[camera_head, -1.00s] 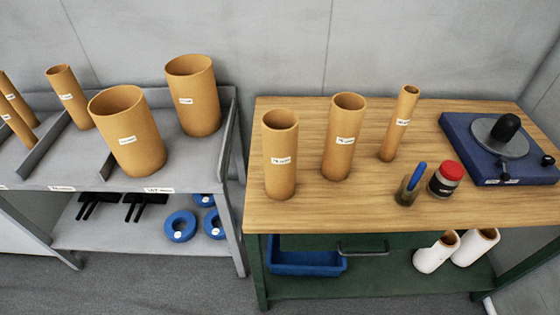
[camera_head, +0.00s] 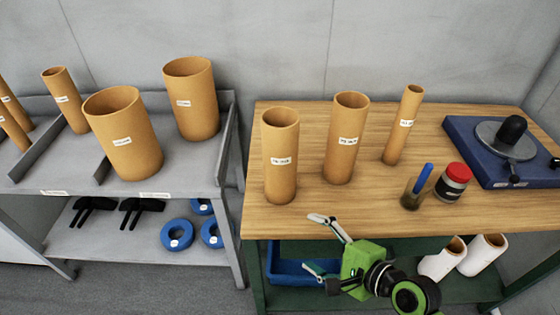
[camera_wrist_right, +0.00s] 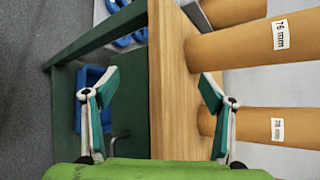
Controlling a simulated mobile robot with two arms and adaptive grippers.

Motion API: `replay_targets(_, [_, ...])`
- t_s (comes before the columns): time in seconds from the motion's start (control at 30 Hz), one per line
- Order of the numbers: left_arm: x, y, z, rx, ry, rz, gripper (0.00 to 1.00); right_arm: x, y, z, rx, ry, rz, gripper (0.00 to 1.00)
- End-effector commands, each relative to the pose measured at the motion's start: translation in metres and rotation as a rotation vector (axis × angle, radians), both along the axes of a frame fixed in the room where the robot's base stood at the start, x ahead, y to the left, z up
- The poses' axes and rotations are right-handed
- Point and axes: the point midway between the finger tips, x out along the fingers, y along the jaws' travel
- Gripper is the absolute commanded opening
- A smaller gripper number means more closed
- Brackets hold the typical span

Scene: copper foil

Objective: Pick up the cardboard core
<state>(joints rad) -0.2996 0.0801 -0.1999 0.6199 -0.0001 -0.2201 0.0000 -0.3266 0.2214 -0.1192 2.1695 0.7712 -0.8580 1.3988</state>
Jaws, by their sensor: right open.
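Three upright cardboard cores stand on the wooden tabletop: a wide one at left (camera_head: 281,165), a wide one in the middle (camera_head: 344,155) and a thin one at right (camera_head: 402,135). Each bears a white label. My right gripper (camera_head: 318,245) is open and empty in front of the table's front edge, below and nearer than the left core. In the right wrist view, the gripper (camera_wrist_right: 158,85) has its fingers spread, with the table edge between them. Cores lie beyond it at right in that view; one label (camera_wrist_right: 280,35) reads 76 mm. My left gripper is not in view.
A red-lidded jar (camera_head: 453,182), a brush holder (camera_head: 412,200) and a blue turntable device (camera_head: 470,150) stand on the table's right. A blue bin (camera_head: 283,268) and white rolls (camera_head: 480,253) are below. A grey rack (camera_head: 70,170) at left holds more cores.

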Motion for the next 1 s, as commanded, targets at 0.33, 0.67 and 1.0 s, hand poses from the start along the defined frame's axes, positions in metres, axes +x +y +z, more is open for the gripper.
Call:
replay_targets(0.33, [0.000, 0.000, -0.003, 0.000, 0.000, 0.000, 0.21, 0.051, 0.002, 0.110, 0.870, 0.276, -0.249, 0.76])
replay_targets(0.67, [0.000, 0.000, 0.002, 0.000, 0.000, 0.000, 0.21, 0.075, 0.009, 0.138, 1.092, 0.374, -0.280, 0.76])
replay_targets(1.0, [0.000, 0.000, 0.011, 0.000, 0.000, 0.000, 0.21, 0.121, 0.047, 0.137, 1.087, 0.373, -0.281, 0.76])
